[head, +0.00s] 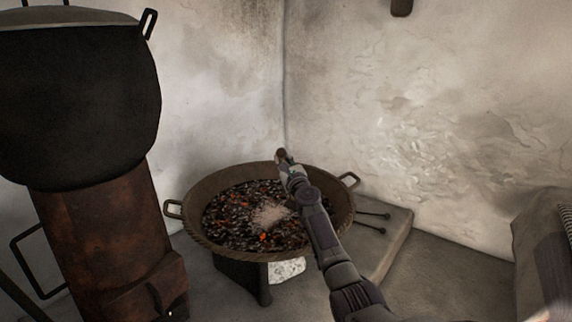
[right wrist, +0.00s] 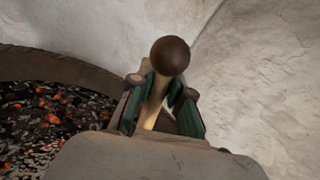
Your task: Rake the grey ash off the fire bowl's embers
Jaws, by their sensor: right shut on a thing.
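The fire bowl (head: 335,215) is a wide, dark metal pan with two side handles, full of dark coals and glowing orange embers (head: 228,222). A pale grey ash patch (head: 270,214) lies near the middle of the embers. My right gripper (head: 289,168) is over the bowl's far right part. It is shut on a pale handle with a round dark brown knob (right wrist: 170,56), seen close in the right wrist view. The other end of this tool is hidden. Embers also show at the left of the right wrist view (right wrist: 45,120). My left gripper is not in view.
A large black pot (head: 80,100) stands on a rusty brown stove (head: 105,235) at the left. Two thin dark rods (head: 372,222) lie on a low stone slab (head: 397,238) right of the bowl. Stained plaster walls (head: 430,110) meet in a corner close behind the bowl.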

